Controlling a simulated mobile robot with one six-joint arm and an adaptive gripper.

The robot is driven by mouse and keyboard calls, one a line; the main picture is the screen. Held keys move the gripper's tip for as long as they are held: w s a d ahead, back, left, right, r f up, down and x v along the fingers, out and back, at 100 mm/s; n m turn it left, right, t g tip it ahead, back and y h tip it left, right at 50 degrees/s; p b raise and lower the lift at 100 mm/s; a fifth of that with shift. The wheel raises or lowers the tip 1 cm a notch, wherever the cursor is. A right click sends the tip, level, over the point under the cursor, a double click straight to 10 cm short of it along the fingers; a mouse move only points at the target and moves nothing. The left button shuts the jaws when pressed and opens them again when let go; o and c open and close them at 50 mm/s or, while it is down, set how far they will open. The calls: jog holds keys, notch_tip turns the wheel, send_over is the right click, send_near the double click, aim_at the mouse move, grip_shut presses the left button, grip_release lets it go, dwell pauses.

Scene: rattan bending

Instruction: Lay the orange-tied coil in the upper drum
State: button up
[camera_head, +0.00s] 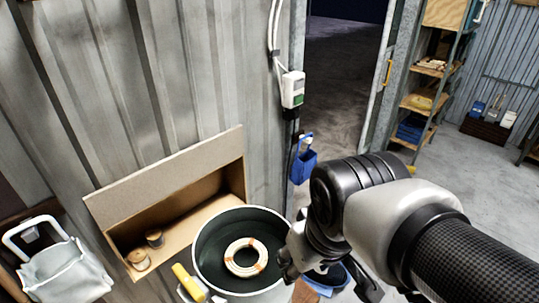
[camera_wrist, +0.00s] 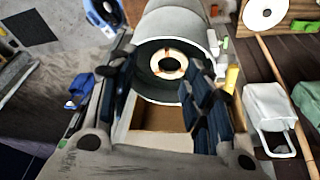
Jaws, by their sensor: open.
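A pale coil (camera_head: 261,263) with orange ties lies flat inside a round dark-green drum (camera_head: 203,232) with a light rim. The coil (camera_wrist: 157,66) also shows in the wrist view, inside the drum (camera_wrist: 185,22), beyond my fingers. My gripper (camera_head: 288,268) is just right of the drum in the head view, partly hidden by my own wrist. In the wrist view my gripper (camera_wrist: 158,88) has its two dark fingers spread apart, with nothing between them. Only one drum is clear, so I cannot tell its level relative to another.
An open cardboard box (camera_head: 222,186) with small spools (camera_head: 154,238) stands left of the drum against the metal wall. A yellow-handled tool (camera_head: 187,281) lies beside the drum. A pale bag (camera_head: 66,270) is at lower left. A blue container (camera_head: 303,165) hangs by the doorway.

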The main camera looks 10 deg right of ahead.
jog(key=s, duration=0.1)
jog(key=s+d+m, duration=0.1)
jog(key=s, duration=0.1)
jog(key=s+m, duration=0.1)
jog(key=s, duration=0.1)
jog(key=shift+d+f+t, duration=0.1)
jog(key=shift+d+t, duration=0.15)
jog(key=shift+t, duration=0.15)
notch_tip(320, 180, down, 18)
jog(key=b, duration=1.8)
jog(key=shift+f, duration=0.2)
jog(key=shift+c, duration=0.6)
